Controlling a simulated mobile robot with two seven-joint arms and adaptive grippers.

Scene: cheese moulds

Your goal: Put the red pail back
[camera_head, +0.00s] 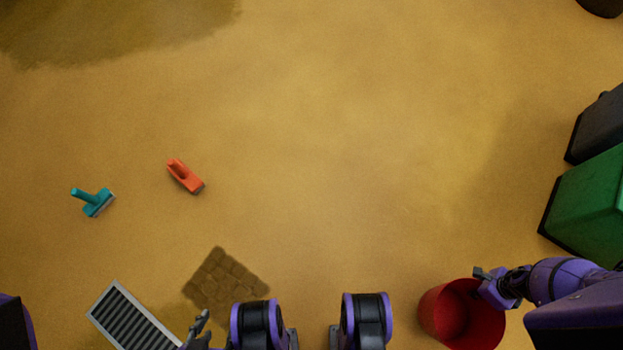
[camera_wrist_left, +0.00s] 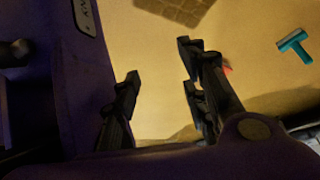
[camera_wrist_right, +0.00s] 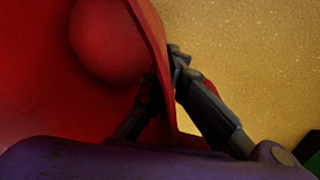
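The red pail (camera_head: 436,318) is at the lower right of the head view, its open mouth facing up towards the camera. My right gripper (camera_head: 482,280) is at its upper right rim. In the right wrist view the pail's red wall (camera_wrist_right: 40,90) fills the left side, and the right gripper's fingers (camera_wrist_right: 170,72) close on the wall near the rim, one on each side. Whether the pail touches the floor is unclear. My left gripper (camera_head: 198,326) is at the bottom of the head view; in the left wrist view its fingers (camera_wrist_left: 160,65) stand apart with nothing between them.
A green bin (camera_head: 590,205) and a dark bin (camera_head: 598,130) stand at the right edge. A teal brush (camera_head: 93,203) and an orange brush (camera_head: 184,178) lie on the left. A grey grate (camera_head: 130,318) and a brown paved patch (camera_head: 222,280) are lower left. The middle floor is clear.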

